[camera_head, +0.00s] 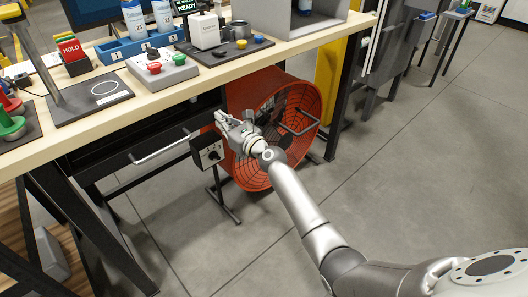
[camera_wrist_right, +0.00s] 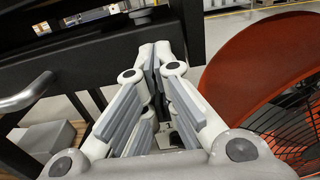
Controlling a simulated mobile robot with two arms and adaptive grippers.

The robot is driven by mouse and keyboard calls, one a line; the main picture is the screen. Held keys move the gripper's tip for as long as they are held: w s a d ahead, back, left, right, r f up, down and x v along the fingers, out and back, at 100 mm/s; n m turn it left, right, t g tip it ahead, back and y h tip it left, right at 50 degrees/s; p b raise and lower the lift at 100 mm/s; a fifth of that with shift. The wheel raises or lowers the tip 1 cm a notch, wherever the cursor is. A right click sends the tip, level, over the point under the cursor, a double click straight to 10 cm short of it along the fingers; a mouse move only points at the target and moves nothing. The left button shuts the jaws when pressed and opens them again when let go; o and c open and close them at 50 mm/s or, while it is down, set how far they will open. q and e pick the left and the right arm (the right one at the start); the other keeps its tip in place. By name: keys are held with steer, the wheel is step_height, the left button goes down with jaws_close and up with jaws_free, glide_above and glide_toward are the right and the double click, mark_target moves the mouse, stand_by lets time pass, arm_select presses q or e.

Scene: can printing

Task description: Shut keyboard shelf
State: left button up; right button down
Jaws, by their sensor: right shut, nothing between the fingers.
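The black keyboard shelf (camera_head: 112,160) is under the wooden bench top, with a silver bar handle (camera_head: 160,148) on its front. In the right wrist view its dark front panel (camera_wrist_right: 95,45) runs across the upper left and the handle (camera_wrist_right: 28,94) is at the left. My right gripper (camera_head: 221,118) is shut and empty at the right end of the shelf front, right of the handle. In the wrist view its fingertips (camera_wrist_right: 155,52) are together close to the panel; contact cannot be told. How far the shelf stands out is unclear. My left gripper is out of view.
A large orange fan (camera_head: 270,90) stands on the floor just right of the shelf, with a black control box (camera_head: 208,152) near my gripper. The bench top (camera_head: 235,70) holds a button box (camera_head: 160,68) and cans. Black bench legs (camera_head: 347,95) stand nearby; the floor in front is clear.

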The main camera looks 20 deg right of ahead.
steer(key=shift+r, duration=0.3)
